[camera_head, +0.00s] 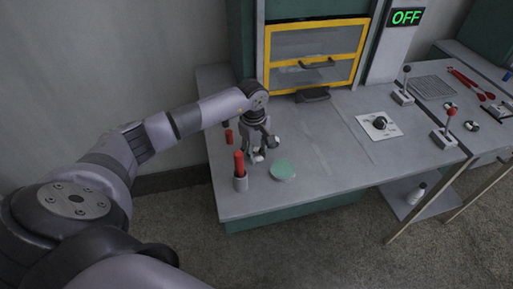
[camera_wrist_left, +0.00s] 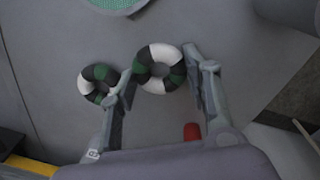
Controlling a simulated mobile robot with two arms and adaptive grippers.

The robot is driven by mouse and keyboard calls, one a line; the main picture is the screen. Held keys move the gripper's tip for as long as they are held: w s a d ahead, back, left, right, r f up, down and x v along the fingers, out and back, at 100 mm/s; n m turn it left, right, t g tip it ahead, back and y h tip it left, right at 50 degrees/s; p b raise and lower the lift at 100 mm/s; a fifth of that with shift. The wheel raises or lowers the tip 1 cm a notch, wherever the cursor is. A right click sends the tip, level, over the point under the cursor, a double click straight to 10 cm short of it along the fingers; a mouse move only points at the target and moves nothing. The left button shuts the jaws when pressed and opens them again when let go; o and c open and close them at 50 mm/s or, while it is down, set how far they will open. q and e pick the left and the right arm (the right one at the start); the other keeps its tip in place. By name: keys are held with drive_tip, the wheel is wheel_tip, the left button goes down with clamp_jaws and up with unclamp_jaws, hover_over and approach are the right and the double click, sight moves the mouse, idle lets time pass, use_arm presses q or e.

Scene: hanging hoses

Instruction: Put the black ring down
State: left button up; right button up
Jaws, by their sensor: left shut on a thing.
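My left gripper (camera_head: 257,152) points down low over the grey bench, and the left wrist view shows its two fingers (camera_wrist_left: 160,80). Between the fingers is a ring banded in black, white and green (camera_wrist_left: 159,68), with the fingers shut on it at its sides. I cannot tell whether this ring touches the bench. A second, similarly banded ring (camera_wrist_left: 98,85) lies beside it, just outside the left finger in the wrist view. In the head view the gripper mostly hides both rings. My right gripper is not in view.
A round green pad (camera_head: 283,170) lies near the gripper on the bench (camera_head: 320,180). A grey holder (camera_head: 240,183) with a red-handled item (camera_head: 239,161) stands at the front left. A yellow-framed cabinet (camera_head: 312,58) rises behind. A dial plate (camera_head: 379,124) sits to the right.

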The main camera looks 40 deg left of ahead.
use_arm(q)
drive_tip(key=shift+f, duration=0.15)
drive_tip(key=o, duration=0.8)
drive_tip(key=shift+o, duration=0.2)
